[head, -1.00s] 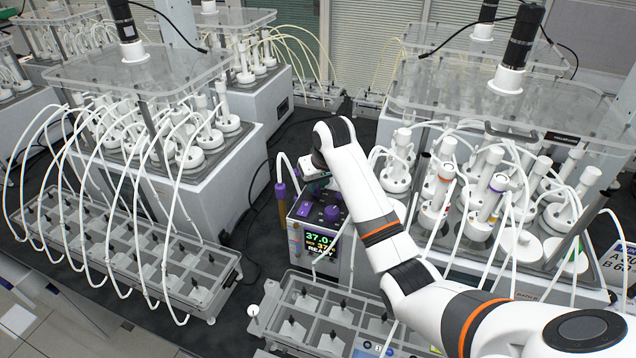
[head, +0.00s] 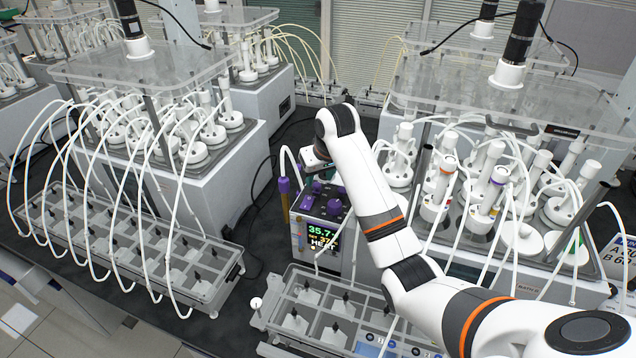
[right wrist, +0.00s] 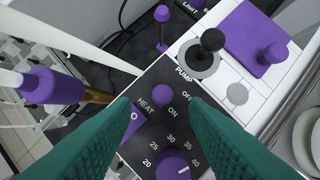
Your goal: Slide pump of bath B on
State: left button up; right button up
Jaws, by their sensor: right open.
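The controller of bath B (head: 318,232) stands left of the right-hand bath in the head view, with purple controls and a lit display reading about 35.7. In the right wrist view the pump slide's purple knob (right wrist: 157,95) stands on the dark panel, by the labels PUMP, OFF and ON. It looks nearer the ON label, though I view it at an angle. My right gripper (right wrist: 160,101) is open over the panel, its two green fingers on either side of the knob, apart from it. In the head view my right wrist (head: 322,150) hides most of the gripper. My left gripper is not in view.
A purple dial (right wrist: 173,165) and a black knob (right wrist: 211,41) flank the slide. A purple-sleeved tube (right wrist: 50,86) stands at the left. In the head view, the bath with white reactors (head: 490,190) stands right and a grey bottle tray (head: 330,318) in front.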

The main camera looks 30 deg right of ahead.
jog(key=p+v, duration=0.1)
jog(key=v, duration=0.8)
jog(key=shift+s+p, duration=0.15)
jog(key=shift+p, duration=0.15)
jog(key=shift+a+r, duration=0.1)
jog(key=shift+a, duration=0.1)
